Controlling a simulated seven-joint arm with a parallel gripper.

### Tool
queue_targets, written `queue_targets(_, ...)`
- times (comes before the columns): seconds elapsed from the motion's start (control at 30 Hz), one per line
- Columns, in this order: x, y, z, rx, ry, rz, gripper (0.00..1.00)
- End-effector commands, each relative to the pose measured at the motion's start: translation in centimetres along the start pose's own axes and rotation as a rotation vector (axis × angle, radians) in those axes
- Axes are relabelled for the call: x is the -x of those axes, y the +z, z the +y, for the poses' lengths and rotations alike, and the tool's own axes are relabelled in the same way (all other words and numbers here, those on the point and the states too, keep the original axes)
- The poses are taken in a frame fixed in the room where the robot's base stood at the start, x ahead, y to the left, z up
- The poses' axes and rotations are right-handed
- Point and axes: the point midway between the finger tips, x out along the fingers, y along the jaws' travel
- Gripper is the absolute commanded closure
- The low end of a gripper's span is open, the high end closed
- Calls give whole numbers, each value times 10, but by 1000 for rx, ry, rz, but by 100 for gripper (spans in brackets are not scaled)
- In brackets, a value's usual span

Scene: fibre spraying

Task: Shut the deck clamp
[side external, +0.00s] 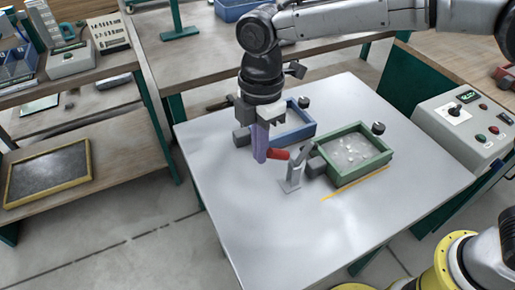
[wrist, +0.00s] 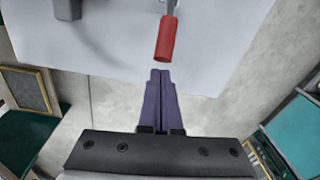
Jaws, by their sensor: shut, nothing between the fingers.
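The deck clamp (side external: 291,184) is a small grey metal bracket on the white table, beside the green-framed tray. Its lever has a red grip (side external: 278,154) that points left in the side view. In the wrist view the red grip (wrist: 166,40) lies just beyond my fingertips. My gripper (side external: 260,159) points down with purple fingers shut and empty, close to the end of the red grip. In the wrist view the fingers (wrist: 160,74) are together, with a small gap seen to the grip. I cannot tell whether they touch from the side.
The green-framed tray (side external: 329,168) with pale bits inside stands right of the clamp. A blue-framed tray (side external: 301,133) stands behind my gripper. A grey control box (side external: 465,130) is at the right. The front left of the white table (side external: 235,205) is clear.

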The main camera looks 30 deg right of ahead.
Motion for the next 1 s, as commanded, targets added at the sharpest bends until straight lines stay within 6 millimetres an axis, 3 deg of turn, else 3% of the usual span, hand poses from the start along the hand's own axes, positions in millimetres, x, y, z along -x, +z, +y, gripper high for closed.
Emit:
queue_targets(0.57, 10, 13, -2, 3, 17, 109, 100)
queue_targets(1.0, 30, 56, -10, 10, 71, 442, 100)
